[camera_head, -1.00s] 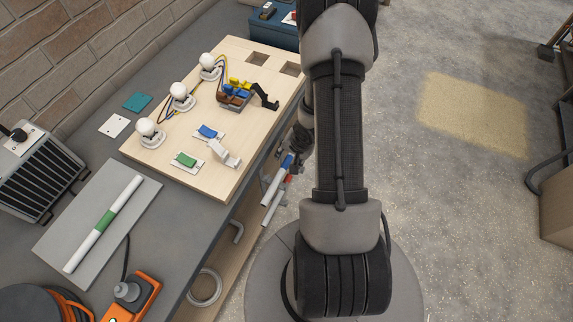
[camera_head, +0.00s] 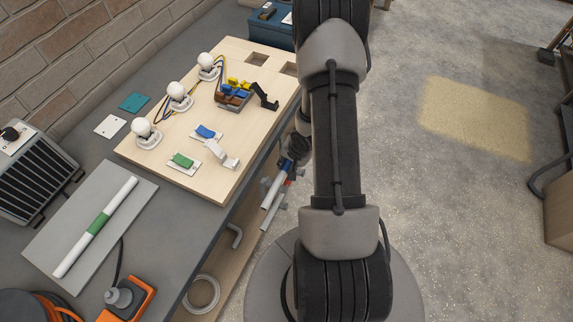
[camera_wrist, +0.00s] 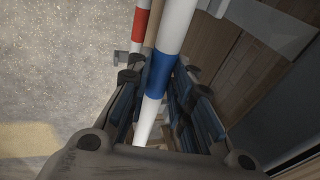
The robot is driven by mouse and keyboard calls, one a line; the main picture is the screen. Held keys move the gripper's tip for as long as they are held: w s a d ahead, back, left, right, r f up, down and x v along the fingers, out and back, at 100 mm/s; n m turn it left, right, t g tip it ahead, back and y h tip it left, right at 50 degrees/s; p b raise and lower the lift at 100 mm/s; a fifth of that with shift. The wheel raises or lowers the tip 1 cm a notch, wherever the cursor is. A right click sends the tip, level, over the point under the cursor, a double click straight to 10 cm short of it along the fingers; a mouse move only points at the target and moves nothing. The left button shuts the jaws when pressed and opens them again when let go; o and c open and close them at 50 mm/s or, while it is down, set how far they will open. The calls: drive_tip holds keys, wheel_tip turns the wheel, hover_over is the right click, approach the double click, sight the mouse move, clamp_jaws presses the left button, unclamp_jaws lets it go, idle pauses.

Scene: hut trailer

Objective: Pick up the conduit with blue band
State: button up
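The conduit with blue band (camera_wrist: 161,73) is a white tube in the wrist view, running from the top edge down between my fingers. Its lower white end shows beside the bench in the head view (camera_head: 271,192). My gripper (camera_wrist: 157,78) is open, with one finger on each side of the tube near the blue band. The right finger looks close to the band; whether it touches I cannot tell. In the head view my gripper (camera_head: 298,148) is dark and partly hidden behind my arm.
A conduit with red band (camera_wrist: 140,24) stands close to the left of the blue-banded one. A conduit with green band (camera_head: 98,224) lies on a grey board on the bench (camera_head: 190,215). A wooden panel (camera_head: 215,180) holds bulbs and clips. Open floor (camera_head: 455,210) lies right.

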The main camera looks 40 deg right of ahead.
clamp_jaws()
